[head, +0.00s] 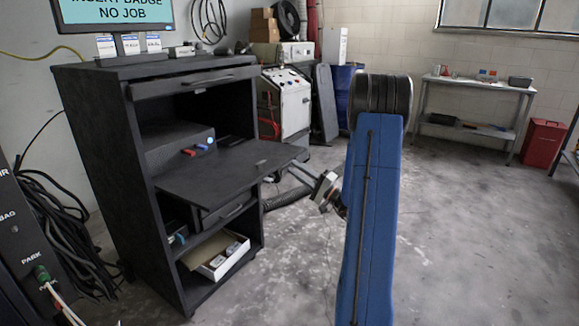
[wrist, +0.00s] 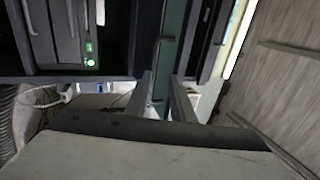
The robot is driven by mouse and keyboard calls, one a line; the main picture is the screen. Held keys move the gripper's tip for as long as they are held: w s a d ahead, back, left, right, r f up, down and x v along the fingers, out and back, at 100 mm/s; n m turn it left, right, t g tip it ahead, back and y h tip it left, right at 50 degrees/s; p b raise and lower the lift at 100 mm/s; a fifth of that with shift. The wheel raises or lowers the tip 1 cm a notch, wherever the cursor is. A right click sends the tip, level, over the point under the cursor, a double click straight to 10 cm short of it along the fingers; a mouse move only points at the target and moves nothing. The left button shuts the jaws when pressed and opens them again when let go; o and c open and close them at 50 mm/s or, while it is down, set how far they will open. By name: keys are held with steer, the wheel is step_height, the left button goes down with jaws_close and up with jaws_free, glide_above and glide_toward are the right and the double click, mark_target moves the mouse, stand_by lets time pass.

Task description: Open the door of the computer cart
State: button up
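The black computer cart (head: 110,150) stands at the left in the head view, with a monitor on top. A flat dark panel, apparently its door (head: 225,168), juts out about level from the middle of the front, with a small fitting near its outer edge. The compartment above it is exposed. My gripper (head: 308,174) is by the panel's outer right edge, partly hidden behind my blue arm. In the wrist view its two fingers (wrist: 165,100) stand apart, with a dark greenish strip visible between and beyond them. I cannot tell whether they touch the panel.
A drawer (head: 228,210) and a shelf with an open white box (head: 216,254) sit below the panel. A white machine (head: 289,100) stands behind. A workbench (head: 470,105) and red bin (head: 543,142) are at the back right. The floor right of my arm is clear.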

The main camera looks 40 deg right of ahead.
steer(key=v, duration=1.3)
steer(key=shift+f, duration=0.1)
